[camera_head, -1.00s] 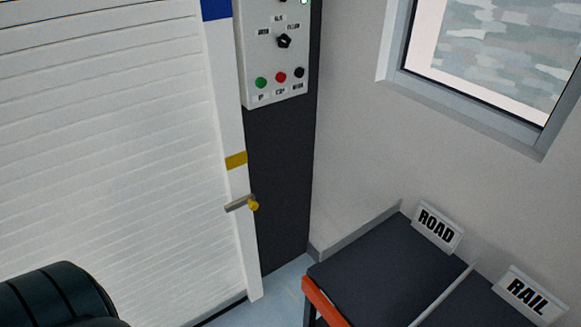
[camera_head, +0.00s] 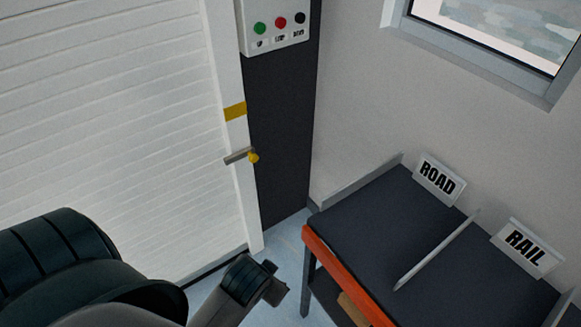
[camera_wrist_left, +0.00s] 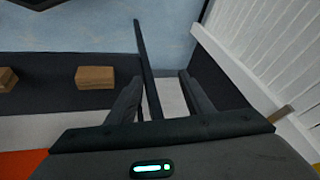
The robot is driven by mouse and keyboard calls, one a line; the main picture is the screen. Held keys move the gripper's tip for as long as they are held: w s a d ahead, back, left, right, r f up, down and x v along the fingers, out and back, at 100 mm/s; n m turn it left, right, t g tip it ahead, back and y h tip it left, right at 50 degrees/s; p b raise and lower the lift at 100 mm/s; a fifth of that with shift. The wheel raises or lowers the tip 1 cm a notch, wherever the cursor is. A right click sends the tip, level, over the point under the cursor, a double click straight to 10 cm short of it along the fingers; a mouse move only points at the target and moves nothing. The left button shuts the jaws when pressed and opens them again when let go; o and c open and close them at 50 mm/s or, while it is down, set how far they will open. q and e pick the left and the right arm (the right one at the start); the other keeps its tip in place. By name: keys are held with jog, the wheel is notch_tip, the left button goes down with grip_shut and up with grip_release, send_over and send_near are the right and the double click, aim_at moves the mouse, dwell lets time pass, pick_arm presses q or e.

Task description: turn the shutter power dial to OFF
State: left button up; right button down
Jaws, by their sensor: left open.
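The lower part of the white control panel (camera_head: 275,42) shows at the top of the head view, with a green, a red and a black button. The shutter power dial is not in view; the part of the panel above the buttons is cut off. My left gripper (camera_head: 274,284) is low in the head view, well below the panel, in front of the floor. In the left wrist view my left gripper (camera_wrist_left: 157,84) has its two fingers apart with nothing held between them. My right gripper is in neither view.
The white shutter (camera_head: 110,130) fills the left, with a latch (camera_head: 240,156) on its frame. A dark table with a red edge (camera_head: 345,272) and ROAD and RAIL signs stands right of my gripper. The wrist view shows a brown box (camera_wrist_left: 95,77).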

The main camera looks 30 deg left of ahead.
pick_arm(q)
jog(key=w+a+r+n+t+y, duration=0.15)
jog(key=w+a+r, duration=0.35)
jog(key=w, duration=0.5)
jog(key=w+a+r+n+t+y, duration=0.1)
jog(key=w+a+r+n+y, duration=0.15)
jog(key=w+r, duration=0.6)
jog(key=w+a+r+n+y, duration=0.2)
jog(key=w+r+y, duration=0.4)
jog(key=w+r, duration=1.15)
jog(key=shift+w+d+r+n+y, duration=0.45)
jog(key=shift+d+r+n+y, duration=0.7)
jog(key=shift+r, duration=7.7)
jog(key=shift+w+d+r+n+y, duration=0.7)
jog(key=shift+r+y, duration=0.75)
jog(key=shift+r, duration=7.4)
jog(key=s+p+x, duration=0.1)
jog(key=p+x, duration=0.5)
jog(key=x, duration=1.1)
jog(key=shift+a+p, duration=0.4)
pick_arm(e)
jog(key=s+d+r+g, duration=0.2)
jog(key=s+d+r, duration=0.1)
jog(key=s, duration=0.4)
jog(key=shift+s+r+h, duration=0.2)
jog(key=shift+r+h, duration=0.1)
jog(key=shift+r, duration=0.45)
